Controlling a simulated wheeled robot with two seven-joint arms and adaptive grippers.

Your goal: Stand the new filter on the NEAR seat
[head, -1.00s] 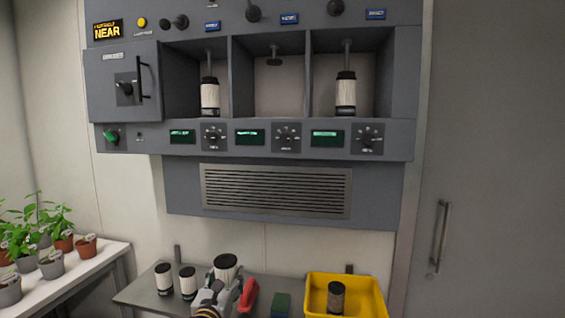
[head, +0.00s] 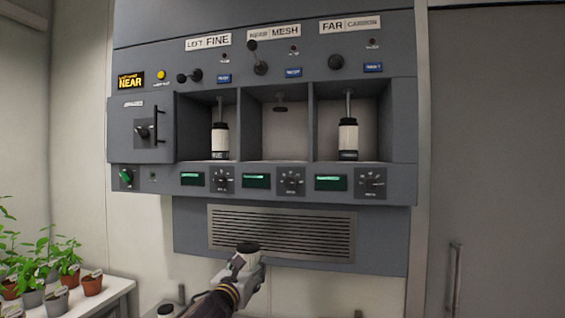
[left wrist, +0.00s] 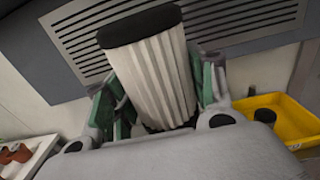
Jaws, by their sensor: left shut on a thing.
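The new filter, a white pleated cylinder with dark ends, is held in my left gripper (head: 248,264) in front of the vent grille, below the bays. In the left wrist view the filter (left wrist: 155,82) stands between the green-padded fingers, its dark top end uppermost and slightly tilted. The fingers are shut on it. The middle bay (head: 278,136), under a partly legible MESH label, is the NEAR seat and is empty, with a dark clamp (head: 280,108) hanging at its top. My right gripper is not in view.
The left bay holds a filter (head: 220,142) and the right bay holds another (head: 348,139), with dividers between bays. Knobs and green displays line the ledge below. Potted plants (head: 60,275) stand at lower left. A yellow bin (left wrist: 285,122) shows in the left wrist view.

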